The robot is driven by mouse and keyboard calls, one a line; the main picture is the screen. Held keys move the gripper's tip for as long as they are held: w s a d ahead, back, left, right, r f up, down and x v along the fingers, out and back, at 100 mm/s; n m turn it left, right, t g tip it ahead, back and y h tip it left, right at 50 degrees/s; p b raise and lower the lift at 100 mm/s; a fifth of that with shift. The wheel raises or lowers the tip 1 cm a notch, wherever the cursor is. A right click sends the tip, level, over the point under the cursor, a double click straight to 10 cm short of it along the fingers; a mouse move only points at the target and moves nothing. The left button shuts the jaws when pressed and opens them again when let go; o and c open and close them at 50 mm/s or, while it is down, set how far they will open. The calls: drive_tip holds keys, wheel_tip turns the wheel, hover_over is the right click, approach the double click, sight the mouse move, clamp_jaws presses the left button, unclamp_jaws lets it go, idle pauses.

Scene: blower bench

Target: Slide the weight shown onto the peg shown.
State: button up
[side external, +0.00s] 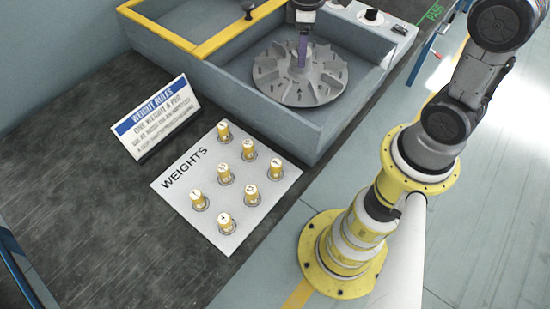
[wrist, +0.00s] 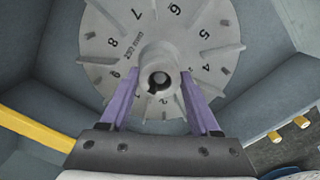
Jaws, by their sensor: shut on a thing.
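The finned grey wheel (side external: 325,88) lies in the grey housing. In the wrist view the wheel (wrist: 110,52) shows numbers near its fins and a central hub (wrist: 159,62) with a round bore. My gripper (side external: 302,66) is over the wheel's middle, its purple fingers down. In the wrist view my gripper (wrist: 160,85) has its fingers on both sides of the hub, shut on it. Several yellow weights (side external: 224,173) stand upright on the white WEIGHTS board (side external: 180,187), away from my gripper.
The housing's grey wall (side external: 270,122) rises around the wheel, with a yellow rim (side external: 235,30) on another compartment. A WEIGHT RULES sign (side external: 158,118) stands beside the board. A panel with a black knob (side external: 372,15) is at the back. The dark bench left of the board is clear.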

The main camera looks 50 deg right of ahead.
drive_tip(key=n, duration=0.4)
drive_tip(key=shift+n, duration=0.4)
drive_tip(key=n, duration=0.4)
drive_tip(key=o, duration=1.3)
drive_tip(key=shift+c, duration=0.2)
drive_tip(key=s+a+r+t, duration=0.1)
drive_tip(key=s+r, duration=0.1)
drive_tip(key=r, duration=0.7)
drive_tip(key=s+a+r+t, duration=0.1)
drive_tip(key=r, duration=0.9)
drive_tip(key=s+a+f+m+t, duration=0.1)
drive_tip(key=s+m, duration=0.7)
drive_tip(key=s+a+f+m+t, duration=0.2)
drive_tip(key=s+m, duration=0.5)
drive_tip(key=s, duration=0.1)
drive_tip(key=shift+s+f+m+t, duration=0.3)
drive_tip(key=shift+m, duration=0.1)
